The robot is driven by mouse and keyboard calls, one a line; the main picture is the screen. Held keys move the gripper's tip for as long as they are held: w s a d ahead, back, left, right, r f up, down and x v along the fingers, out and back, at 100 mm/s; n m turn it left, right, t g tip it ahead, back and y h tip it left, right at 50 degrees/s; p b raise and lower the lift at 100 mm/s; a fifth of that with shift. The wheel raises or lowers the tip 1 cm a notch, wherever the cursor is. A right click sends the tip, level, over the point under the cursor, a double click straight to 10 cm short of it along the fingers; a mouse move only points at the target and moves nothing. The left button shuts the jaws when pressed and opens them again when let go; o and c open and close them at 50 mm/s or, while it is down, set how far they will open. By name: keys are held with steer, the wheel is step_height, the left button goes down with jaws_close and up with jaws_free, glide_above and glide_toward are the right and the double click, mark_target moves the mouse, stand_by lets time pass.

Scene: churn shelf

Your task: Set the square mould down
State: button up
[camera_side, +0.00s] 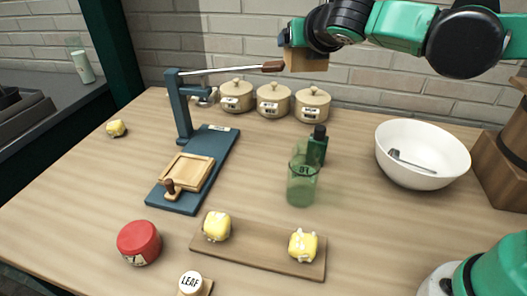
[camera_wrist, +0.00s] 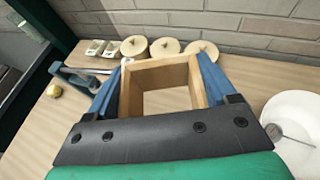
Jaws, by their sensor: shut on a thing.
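The square mould (camera_side: 308,62) is a pale wooden frame, open through the middle. My gripper (camera_side: 298,42) is shut on it and holds it high above the back of the table, in front of the brick wall. In the wrist view the mould (camera_wrist: 160,74) sits between the two blue fingers of my gripper (camera_wrist: 158,88), with table showing through its opening. A blue lever press (camera_side: 183,110) stands on the left. A square wooden tray (camera_side: 187,172) with a dark knob lies on its base.
Three lidded pots (camera_side: 273,100) stand along the wall. A green bottle (camera_side: 318,146), a green glass (camera_side: 302,180) and a white bowl (camera_side: 422,153) with a spoon stand centre to right. In front are a board (camera_side: 260,254) with two yellow lumps and a red round item (camera_side: 138,242).

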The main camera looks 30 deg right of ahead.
mark_target(254, 184)
steer(key=a+f+m+g+h, duration=0.2)
steer(key=a+f+m+h, duration=0.2)
steer(key=a, duration=0.6)
steer(key=shift+w+f+g, duration=0.15)
steer(key=shift+f+g, duration=0.15)
step_height(254, 184, down, 20)
steer(key=shift+r, duration=0.2)
steer(key=shift+f, duration=0.15)
steer(key=o, duration=1.2)
steer(key=shift+o, duration=0.2)
steer(key=shift+a, duration=0.1)
